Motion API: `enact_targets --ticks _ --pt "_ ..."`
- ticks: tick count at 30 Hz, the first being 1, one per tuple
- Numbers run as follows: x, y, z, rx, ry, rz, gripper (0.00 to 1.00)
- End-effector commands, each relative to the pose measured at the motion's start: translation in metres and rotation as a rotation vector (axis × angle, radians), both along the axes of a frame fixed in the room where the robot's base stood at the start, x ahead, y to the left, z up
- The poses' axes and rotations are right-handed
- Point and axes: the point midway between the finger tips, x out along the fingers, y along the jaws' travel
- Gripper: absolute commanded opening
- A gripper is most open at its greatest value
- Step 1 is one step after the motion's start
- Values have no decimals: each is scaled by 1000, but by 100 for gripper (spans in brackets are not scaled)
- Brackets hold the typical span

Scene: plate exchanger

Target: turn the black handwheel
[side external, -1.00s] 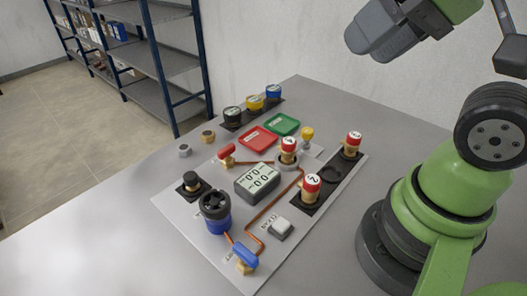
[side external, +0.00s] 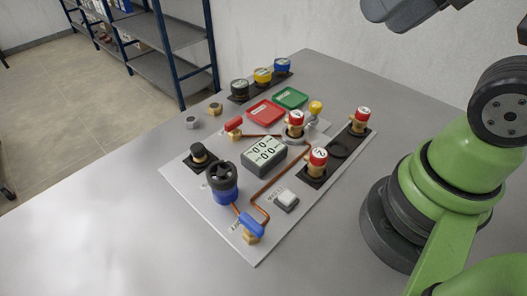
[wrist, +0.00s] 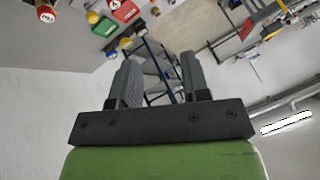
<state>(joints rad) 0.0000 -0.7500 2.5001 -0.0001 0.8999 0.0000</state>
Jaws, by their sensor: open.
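The black handwheel (side external: 221,176) sits on top of a blue cylindrical body at the near left of the grey panel (side external: 255,250). Nothing touches it. My gripper (side external: 400,10) is high at the top right of the side view, partly cut off by the frame edge, far above and to the right of the handwheel. In the wrist view my gripper (wrist: 158,62) is open, with nothing between its two fingers. The handwheel is not recognisable in the wrist view.
Near the handwheel are a black knob (side external: 199,153), a blue-handled valve (side external: 251,225) and a grey display box (side external: 264,152). Red-capped brass fittings (side external: 317,162) stand to the right. Red (side external: 266,112) and green (side external: 291,97) trays lie behind. The table's front left is clear.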

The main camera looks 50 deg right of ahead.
Motion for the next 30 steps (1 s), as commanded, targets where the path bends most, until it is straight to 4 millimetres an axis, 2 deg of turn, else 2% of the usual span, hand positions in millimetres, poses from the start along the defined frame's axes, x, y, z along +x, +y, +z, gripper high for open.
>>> enact_targets --ticks 1,2,6,7,12,17,20,24,30 --pt "0 0 0 0 0 0 43" --pt "0 0 0 0 0 0 47" --pt "6 2 1 -21 15 39 79" --pt "9 3 1 -34 23 62 82" --pt "43 18 -2 -163 99 308 82" --pt "84 44 -19 -312 173 624 82" --pt "107 64 -39 -397 214 828 82" --pt "131 97 -77 -505 264 1120 82" --pt "145 134 -131 -611 312 1453 82"
